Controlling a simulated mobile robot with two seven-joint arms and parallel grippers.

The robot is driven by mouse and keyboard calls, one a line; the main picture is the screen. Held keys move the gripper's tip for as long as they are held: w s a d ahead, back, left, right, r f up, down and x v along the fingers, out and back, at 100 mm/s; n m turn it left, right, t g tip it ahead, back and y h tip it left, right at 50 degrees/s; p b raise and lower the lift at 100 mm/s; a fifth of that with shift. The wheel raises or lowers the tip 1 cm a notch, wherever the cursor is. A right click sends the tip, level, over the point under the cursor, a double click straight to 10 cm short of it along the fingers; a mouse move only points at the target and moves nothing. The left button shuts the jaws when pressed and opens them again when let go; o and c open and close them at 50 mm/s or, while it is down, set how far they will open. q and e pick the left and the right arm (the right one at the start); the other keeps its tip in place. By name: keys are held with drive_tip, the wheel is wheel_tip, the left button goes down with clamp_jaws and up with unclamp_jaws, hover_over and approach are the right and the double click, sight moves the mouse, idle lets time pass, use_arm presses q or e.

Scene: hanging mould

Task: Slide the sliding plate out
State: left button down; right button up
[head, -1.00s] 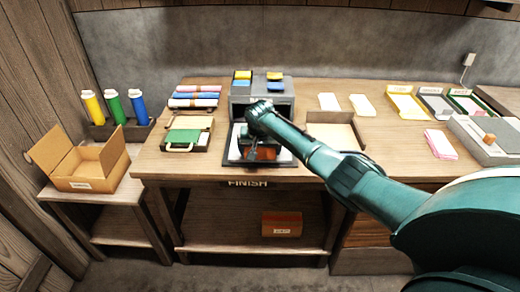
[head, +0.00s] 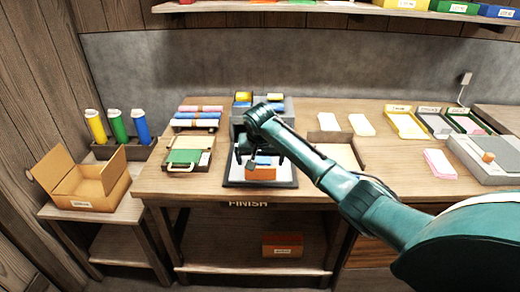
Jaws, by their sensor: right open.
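A dark-rimmed plate (head: 233,180) with a white surface lies at the front of the grey press-like unit (head: 289,108) on the workbench. I take it for the sliding plate, but cannot tell how it joins the unit. An orange block (head: 262,174) with something blue at its back sits on it. My right gripper (head: 264,164) is open over the plate, just above or behind the block. My arm hides part of the unit and the plate's back edge, and I cannot tell if the fingers touch anything. My left gripper is out of view.
The bench strip marked FINISH (head: 248,204) is at the front edge.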

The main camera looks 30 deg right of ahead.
drive_tip(key=v, duration=0.5)
drive_tip(key=shift+s+r, duration=0.2)
drive_tip(key=shift+r, duration=0.1)
drive_tip(key=s+a+f+n+t+y, duration=0.25)
drive_tip(key=s+a+f, duration=0.4)
drive_tip(key=f, duration=0.35)
drive_tip(key=s+a+f+n+t+y, duration=0.1)
drive_tip(key=s+a+f+n, duration=0.35)
drive_tip(key=a+f, duration=0.35)
drive_tip(key=s+a+f+n+t+y, duration=0.1)
drive_tip(key=s+a, duration=0.1)
drive_tip(key=s, duration=0.7)
drive_tip(key=s+a+n+t+y, duration=0.1)
drive_tip(key=s+a+t, duration=0.1)
drive_tip(key=s, duration=0.7)
drive_tip(key=shift+s+f, duration=0.25)
drive_tip(key=shift+f, duration=0.1)
